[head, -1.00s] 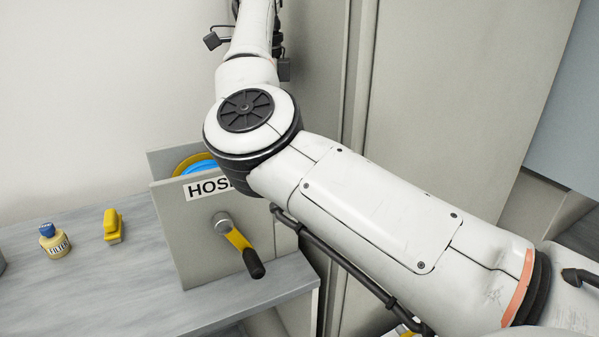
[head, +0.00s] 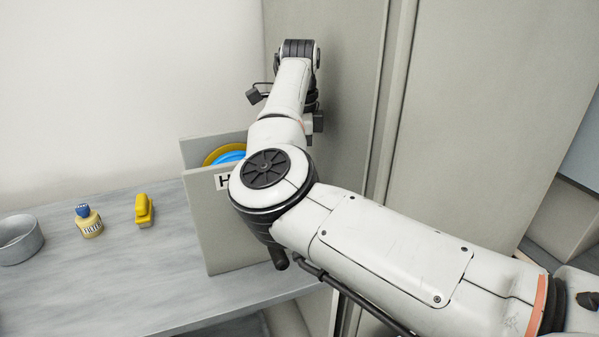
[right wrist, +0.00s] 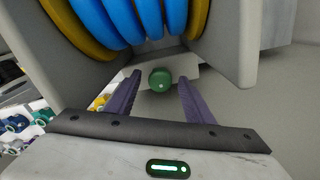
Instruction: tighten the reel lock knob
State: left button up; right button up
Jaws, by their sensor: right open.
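The reel lock knob (right wrist: 160,78) is a small green round knob below the hose reel in the right wrist view. My right gripper (right wrist: 158,84) is open, its two purple fingers on either side of the knob with gaps showing; I cannot tell how deep the knob sits between them. The reel has blue hose (right wrist: 130,20) and yellow flanges (right wrist: 72,28). In the head view the reel (head: 224,154) shows partly behind the grey stand (head: 222,238), and my right arm hides the knob and gripper. My left gripper is not in view.
On the grey bench (head: 130,285) stand a metal pot (head: 20,240), a filter bottle (head: 89,222) and a yellow object (head: 144,210). A tall grey cabinet (head: 480,120) stands right of the reel. Grey stand walls (right wrist: 240,45) flank the reel near my gripper.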

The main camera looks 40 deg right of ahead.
jog(key=c, duration=1.1)
jog(key=shift+o, duration=0.2)
jog(key=shift+m, duration=0.9)
jog(key=o, duration=1.1)
jog(key=shift+c, duration=0.2)
notch_tip(320, 180, up, 10)
jog(key=shift+r, duration=0.25)
